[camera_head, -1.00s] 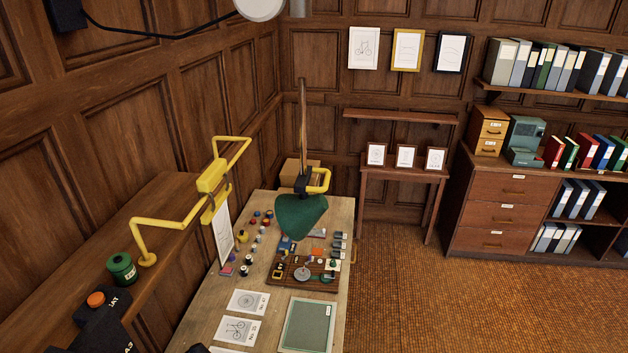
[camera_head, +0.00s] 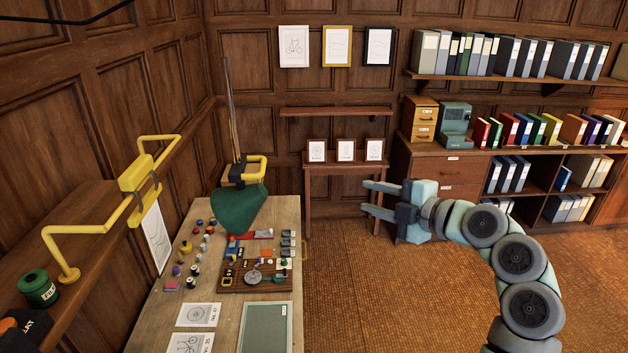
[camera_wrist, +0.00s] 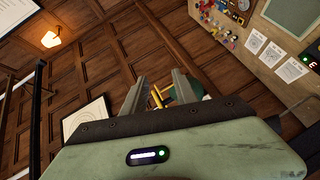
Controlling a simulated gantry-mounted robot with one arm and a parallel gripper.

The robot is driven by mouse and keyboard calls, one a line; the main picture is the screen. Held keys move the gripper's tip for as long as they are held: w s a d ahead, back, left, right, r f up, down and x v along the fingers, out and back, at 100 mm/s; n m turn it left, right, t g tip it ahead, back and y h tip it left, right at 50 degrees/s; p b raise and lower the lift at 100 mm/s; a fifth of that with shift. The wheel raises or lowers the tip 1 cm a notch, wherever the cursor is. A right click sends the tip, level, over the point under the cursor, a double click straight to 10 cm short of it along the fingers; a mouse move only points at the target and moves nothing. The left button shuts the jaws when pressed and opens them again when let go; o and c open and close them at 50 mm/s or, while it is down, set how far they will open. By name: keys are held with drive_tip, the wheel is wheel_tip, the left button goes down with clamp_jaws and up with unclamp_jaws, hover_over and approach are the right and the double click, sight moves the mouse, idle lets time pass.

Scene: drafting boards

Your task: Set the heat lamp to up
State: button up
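The heat lamp looks to be the dark green shade (camera_head: 238,208) with a yellow handle (camera_head: 258,168), hanging on a thin upright rod at the back of the workbench. The shade hangs low, in front of the far part of the bench top. My gripper (camera_head: 367,198) is to the right of the lamp, pointing left, with its two fingers apart and nothing between them. In the wrist view the yellow handle (camera_wrist: 158,97) and part of the green shade (camera_wrist: 190,87) show beyond the fingers, apart from them.
The wooden bench (camera_head: 170,310) holds a parts board (camera_head: 240,287), several small pots, drawing cards and a green mat (camera_head: 266,325). A yellow jointed arm (camera_head: 138,175) stands on the left ledge. A small table (camera_head: 345,170) is behind. Floor to the right of the bench is clear.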

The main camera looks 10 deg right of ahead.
sight(262, 165)
drive_tip(key=w+a+r+n+t+y+b, duration=0.2)
drive_tip(key=a+n+y, duration=0.15)
drive_tip(key=a, duration=1.15)
drive_tip(key=shift+m, duration=0.45)
drive_tip(key=shift+p+x, duration=1.9)
drive_tip(key=shift+x, duration=3.8)
drive_tip(key=shift+a+r, duration=0.1)
drive_tip(key=shift+r, duration=0.05)
clamp_jaws()
